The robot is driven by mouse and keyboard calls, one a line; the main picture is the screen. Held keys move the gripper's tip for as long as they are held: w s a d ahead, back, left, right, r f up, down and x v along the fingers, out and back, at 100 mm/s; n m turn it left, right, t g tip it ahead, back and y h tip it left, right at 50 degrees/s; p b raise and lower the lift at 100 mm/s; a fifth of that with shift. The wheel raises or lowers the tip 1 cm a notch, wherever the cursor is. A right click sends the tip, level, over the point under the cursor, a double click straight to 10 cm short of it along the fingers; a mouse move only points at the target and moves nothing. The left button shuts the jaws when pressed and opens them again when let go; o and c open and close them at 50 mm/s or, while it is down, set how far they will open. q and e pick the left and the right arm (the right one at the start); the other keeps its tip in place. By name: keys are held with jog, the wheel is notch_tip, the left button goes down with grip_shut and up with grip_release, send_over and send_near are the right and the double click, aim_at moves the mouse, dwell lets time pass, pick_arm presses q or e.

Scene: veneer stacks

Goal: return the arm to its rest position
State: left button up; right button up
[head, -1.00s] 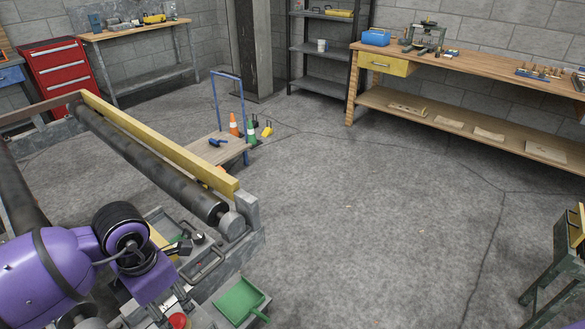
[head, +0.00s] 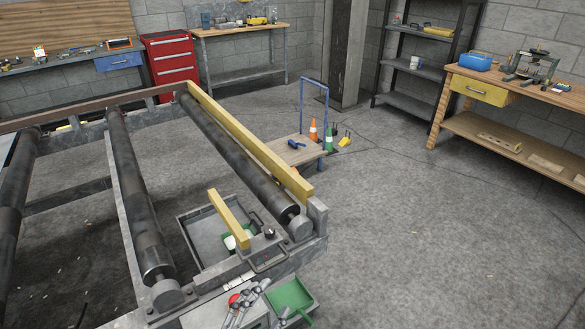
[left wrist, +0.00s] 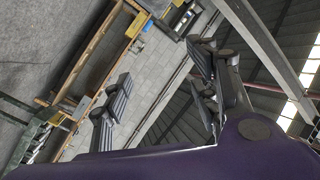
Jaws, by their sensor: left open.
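My left gripper (left wrist: 160,66) shows in the left wrist view. Its dark fingers stand wide apart with nothing between them. My purple arm link fills the bottom of that view. Behind the fingers are a grey block wall, a tilted workbench (left wrist: 88,58) and the roof beams. In the head view I cannot make out my left arm or gripper clearly. My right gripper is not in view.
In the head view a roller frame with dark rollers (head: 132,195) and a yellow rail (head: 250,145) fills the left. A green dustpan (head: 290,297) and a red button (head: 233,298) are at its near end. A wooden cart (head: 294,151) stands behind. The floor at right is clear.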

pick_arm(q)
jog(key=s+a+f+n+g+y, duration=0.3)
jog(key=s+a+f+n, duration=0.3)
jog(key=s+f, duration=0.4)
jog(key=s+a+f+n+g+y+p, duration=0.1)
jog(key=s+a+f+n+g+y, duration=0.3)
jog(key=s+a+f+n+y, duration=0.2)
jog(key=s+a+f+n, duration=0.1)
jog(key=s+a+f, duration=0.1)
jog(key=s+f, duration=0.1)
jog(key=shift+s+a+f+n, duration=0.15)
jog(key=shift+s+f+n, duration=0.2)
jog(key=shift+s, duration=0.35)
jog(key=shift+w, duration=0.1)
jog(key=shift+w+r, duration=0.15)
jog(key=shift+w, duration=0.1)
